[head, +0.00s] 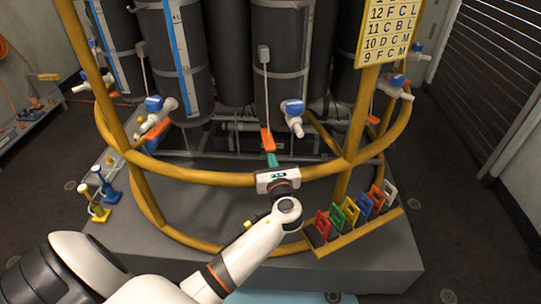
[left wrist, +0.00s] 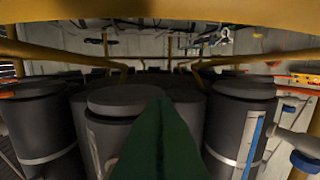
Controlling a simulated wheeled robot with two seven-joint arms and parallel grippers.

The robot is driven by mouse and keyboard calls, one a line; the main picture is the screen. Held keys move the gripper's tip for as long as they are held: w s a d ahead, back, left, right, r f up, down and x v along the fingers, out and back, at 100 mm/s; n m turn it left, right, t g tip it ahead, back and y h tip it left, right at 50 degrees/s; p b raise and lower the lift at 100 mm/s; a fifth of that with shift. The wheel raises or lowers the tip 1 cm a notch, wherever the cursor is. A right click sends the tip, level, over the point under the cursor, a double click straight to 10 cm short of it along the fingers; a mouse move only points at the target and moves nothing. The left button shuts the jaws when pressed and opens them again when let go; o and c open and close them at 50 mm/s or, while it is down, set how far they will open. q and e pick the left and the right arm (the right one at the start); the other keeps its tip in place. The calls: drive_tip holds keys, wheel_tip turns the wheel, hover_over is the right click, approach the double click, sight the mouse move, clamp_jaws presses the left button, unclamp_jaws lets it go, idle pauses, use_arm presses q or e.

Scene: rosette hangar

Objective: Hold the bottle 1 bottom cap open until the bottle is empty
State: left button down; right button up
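Several tall dark cylindrical bottles hang in a rack; the middle one (head: 278,62) is in front of my left gripper. I see no number marking bottle 1. An orange piece (head: 267,140) sits below the middle bottle, at the lower end of a thin rod or cable. My left gripper (head: 271,160) is at the yellow rail, its teal fingers together and reaching up to the orange piece. Whether they touch or hold it I cannot tell. In the left wrist view the green fingers (left wrist: 160,145) form one wedge, with dark bottles behind. The right gripper is not seen.
A curved yellow rail (head: 215,177) runs in front of the bottles. A blue-handled white valve (head: 295,124) is right of my gripper. Coloured tags (head: 350,211) stand in a yellow holder at the lower right. A lettered yellow board (head: 390,32) hangs upper right.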

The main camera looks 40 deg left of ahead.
use_arm(q)
drive_tip(key=p+v, duration=0.3)
drive_tip(key=v, duration=0.6)
drive_tip(key=shift+s+d, duration=0.25)
idle(0.6)
drive_tip(key=s+d+f+n+g+h, duration=0.1)
drive_tip(key=s+f+n+g+h, duration=0.3)
drive_tip(key=f, duration=1.2)
drive_tip(key=s+d+f+n+g+h, duration=0.15)
drive_tip(key=s+f+h, duration=0.35)
drive_tip(key=f, duration=1.1)
drive_tip(key=s+f+n+g+h, duration=0.1)
drive_tip(key=s+f+n, duration=0.4)
drive_tip(key=s, duration=0.5)
drive_tip(key=s+d+f+n+g+h, duration=0.1)
drive_tip(key=s+f+n+g, duration=0.1)
drive_tip(key=s+f+n, duration=0.4)
drive_tip(key=s+d+f+n+g+h, duration=0.1)
drive_tip(key=s+f+n, duration=0.5)
drive_tip(key=s, duration=1)
drive_tip(key=shift+d+n+g+h, duration=0.2)
drive_tip(key=shift+n+g+h, duration=0.4)
drive_tip(key=shift+n+g, duration=0.25)
